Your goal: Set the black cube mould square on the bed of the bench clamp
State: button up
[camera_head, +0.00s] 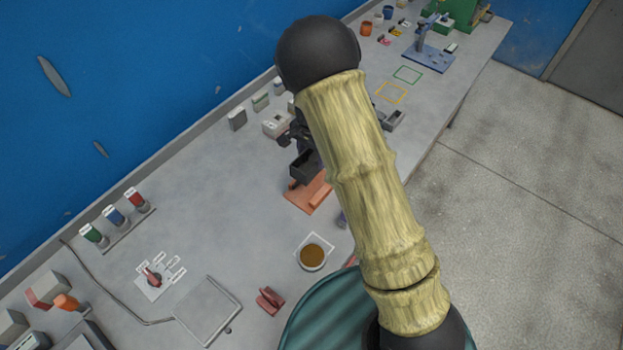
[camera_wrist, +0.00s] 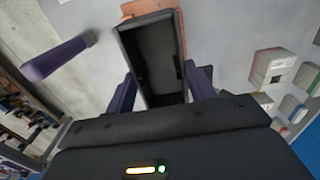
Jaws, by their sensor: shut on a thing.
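My gripper (camera_head: 297,143) is shut on the black cube mould (camera_head: 304,167), partly hidden behind my pale arm in the head view. In the wrist view the mould (camera_wrist: 150,55) is an open-topped black box between the purple fingers of my gripper (camera_wrist: 160,76). The orange-red bench clamp (camera_head: 309,193) is on the bench, just in front of and below the mould in the head view. A strip of the clamp (camera_wrist: 150,8) shows past the mould's far end in the wrist view. I cannot tell whether the mould touches the bed.
A purple cylinder (camera_wrist: 58,58) lies beside the mould. A white box (camera_head: 275,124) and small blocks stand behind the gripper. A bowl of brown stuff (camera_head: 312,255) and a small red clamp-like item (camera_head: 270,300) sit nearer. Grey bench left of the clamp is clear.

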aim_at(311, 166)
jog(key=shift+s+r, duration=0.1)
jog(key=shift+s, duration=0.1)
jog(key=shift+f+p, duration=0.9)
jog(key=shift+f, duration=2.05)
jog(key=shift+f+p, duration=0.65)
jog(key=shift+f, duration=1.45)
jog(key=shift+f, duration=0.15)
jog(key=o, duration=1.3)
